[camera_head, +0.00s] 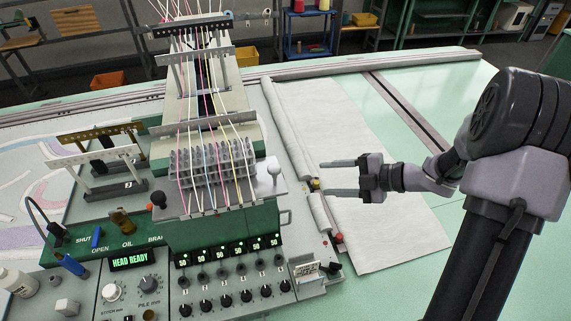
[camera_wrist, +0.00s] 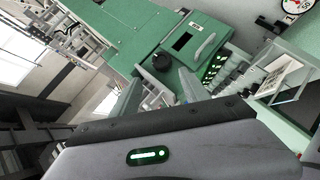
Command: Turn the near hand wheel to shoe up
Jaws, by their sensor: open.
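My gripper (camera_head: 332,178) is open and empty. Its two fingers point left, at the right edge of the green tufting head (camera_head: 222,232), with white cloth behind and to the right. In the wrist view the open fingers (camera_wrist: 160,88) point towards a green housing with a dark round knob (camera_wrist: 162,62) just beyond them. No hand wheel is plainly readable as one. A small red knob (camera_head: 338,238) and a black knob (camera_head: 335,268) sit along the head's right edge, below my gripper in the head view. No "shoe up" mark can be read.
Upright yarn guides (camera_head: 205,125) with taut threads stand left of my gripper. A white roll (camera_head: 288,130) lies beside the head. The display reads HEAD READY (camera_head: 130,258). White cloth (camera_head: 385,235) lies flat at right.

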